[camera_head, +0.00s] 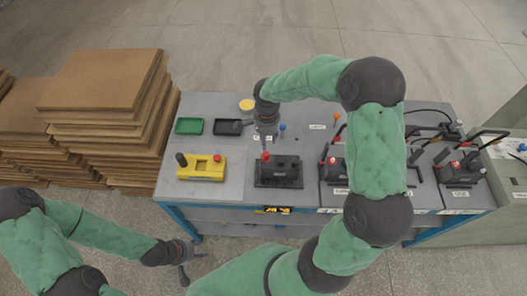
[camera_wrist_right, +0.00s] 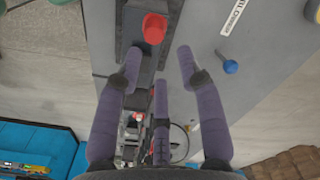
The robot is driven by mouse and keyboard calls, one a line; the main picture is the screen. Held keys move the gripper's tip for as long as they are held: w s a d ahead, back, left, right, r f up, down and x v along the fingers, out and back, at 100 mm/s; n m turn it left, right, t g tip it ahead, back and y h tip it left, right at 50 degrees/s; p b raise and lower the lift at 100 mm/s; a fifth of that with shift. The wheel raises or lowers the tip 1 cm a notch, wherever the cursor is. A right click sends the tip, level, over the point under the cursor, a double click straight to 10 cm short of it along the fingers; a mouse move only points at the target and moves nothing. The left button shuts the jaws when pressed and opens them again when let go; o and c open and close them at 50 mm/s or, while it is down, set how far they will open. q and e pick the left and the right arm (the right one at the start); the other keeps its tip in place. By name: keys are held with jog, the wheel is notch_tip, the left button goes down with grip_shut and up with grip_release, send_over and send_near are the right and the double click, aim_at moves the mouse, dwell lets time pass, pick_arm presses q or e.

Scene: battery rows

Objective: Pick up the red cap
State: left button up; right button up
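A red cap (camera_head: 265,156) sits on the left end of the black battery (camera_head: 278,173) on the table. It also shows at the top of the right wrist view (camera_wrist_right: 154,28), on the dark battery body. My right gripper (camera_head: 266,142) points down just above and behind this cap. In the right wrist view its fingers (camera_wrist_right: 159,62) are spread and empty, with the cap beyond the fingertips. Another red cap (camera_head: 217,158) is on the yellow battery (camera_head: 203,170). My left gripper (camera_head: 190,265) hangs in front of the table, with its fingers apart and empty.
A blue knob (camera_wrist_right: 230,67) stands close right of my right fingers. A green tray (camera_head: 189,126), a black tray (camera_head: 229,127) and a yellow disc (camera_head: 247,105) lie at the back left. More batteries with cables (camera_head: 455,172) stand at the right. Cardboard stacks (camera_head: 105,95) stand left of the table.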

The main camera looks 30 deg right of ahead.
aim_at(266, 154)
jog(key=shift+s+f, duration=0.2)
jog(key=shift+f, duration=0.55)
jog(key=shift+w+f, duration=0.15)
jog(key=shift+f, duration=0.75)
jog(key=f, duration=0.4)
jog(key=shift+s+a+b, duration=0.25)
jog(key=shift+s+b, duration=0.05)
jog(key=shift+f, duration=0.45)
jog(key=c, duration=0.5)
